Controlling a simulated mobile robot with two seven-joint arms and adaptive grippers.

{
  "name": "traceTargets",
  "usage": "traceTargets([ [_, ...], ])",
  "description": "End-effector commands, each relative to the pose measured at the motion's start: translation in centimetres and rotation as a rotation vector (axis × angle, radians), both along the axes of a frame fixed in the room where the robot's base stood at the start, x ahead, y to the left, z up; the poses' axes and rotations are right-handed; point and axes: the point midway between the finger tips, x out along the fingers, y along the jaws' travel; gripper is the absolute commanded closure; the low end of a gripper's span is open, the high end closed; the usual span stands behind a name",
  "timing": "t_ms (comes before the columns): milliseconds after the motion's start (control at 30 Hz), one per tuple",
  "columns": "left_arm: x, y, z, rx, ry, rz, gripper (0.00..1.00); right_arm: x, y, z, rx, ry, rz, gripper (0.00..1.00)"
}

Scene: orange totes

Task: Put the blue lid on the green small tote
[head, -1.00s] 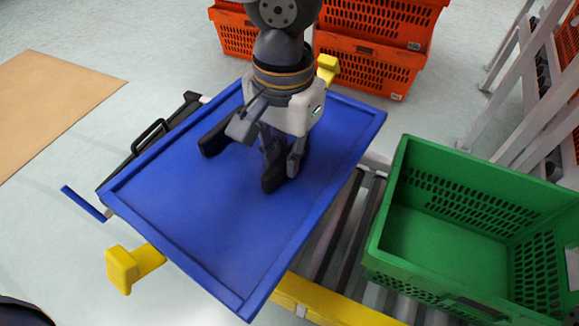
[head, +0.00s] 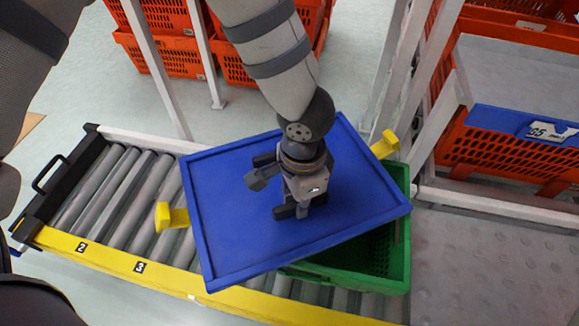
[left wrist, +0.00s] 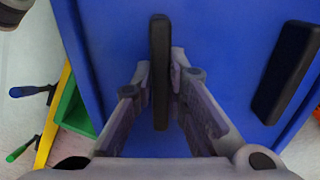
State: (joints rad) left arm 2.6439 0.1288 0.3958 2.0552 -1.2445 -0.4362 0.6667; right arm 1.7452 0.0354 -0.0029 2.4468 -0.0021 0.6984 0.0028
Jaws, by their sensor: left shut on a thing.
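The blue lid (head: 230,190) has raised edges, yellow clips (head: 170,217) at its ends and two black handles. My left gripper (head: 297,207) comes down on its middle and is shut on one black handle. In the left wrist view that handle (left wrist: 160,85) stands between the fingers, and the other handle (left wrist: 287,72) is free to the right. The green small tote (head: 345,278) is largely hidden under the lid; its right and front walls show. The lid is turned relative to the tote and sticks out to its left. I cannot tell whether they touch. My right gripper is out of view.
A roller conveyor (head: 115,185) with a yellow front rail (head: 110,262) runs under the lid, its rollers clear at the left. Orange totes (head: 165,55) stand behind. A white rack (head: 440,110) and an orange tote with a blue label panel (head: 545,152) are at the right.

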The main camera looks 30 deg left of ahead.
Motion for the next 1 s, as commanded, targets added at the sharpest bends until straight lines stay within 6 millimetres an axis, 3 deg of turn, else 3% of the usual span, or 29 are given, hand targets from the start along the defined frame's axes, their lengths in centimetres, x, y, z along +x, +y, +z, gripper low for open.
traceTargets([
  [33,0.5,-0.3,3.0,0.014,-0.036,-0.123,1.0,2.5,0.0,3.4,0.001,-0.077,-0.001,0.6],
  [100,0.7,-1.1,3.5,0.009,-0.043,-0.281,1.0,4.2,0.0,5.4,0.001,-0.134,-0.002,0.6],
  [300,1.0,-2.4,3.9,0.003,-0.027,-0.544,1.0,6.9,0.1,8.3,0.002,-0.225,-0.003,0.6],
  [467,0.9,-2.8,3.2,-0.003,-0.009,-0.618,1.0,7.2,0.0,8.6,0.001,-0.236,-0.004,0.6],
  [1000,0.6,-2.8,-2.6,-0.004,0.002,-0.622,1.0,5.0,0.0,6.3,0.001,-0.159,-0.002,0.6],
])
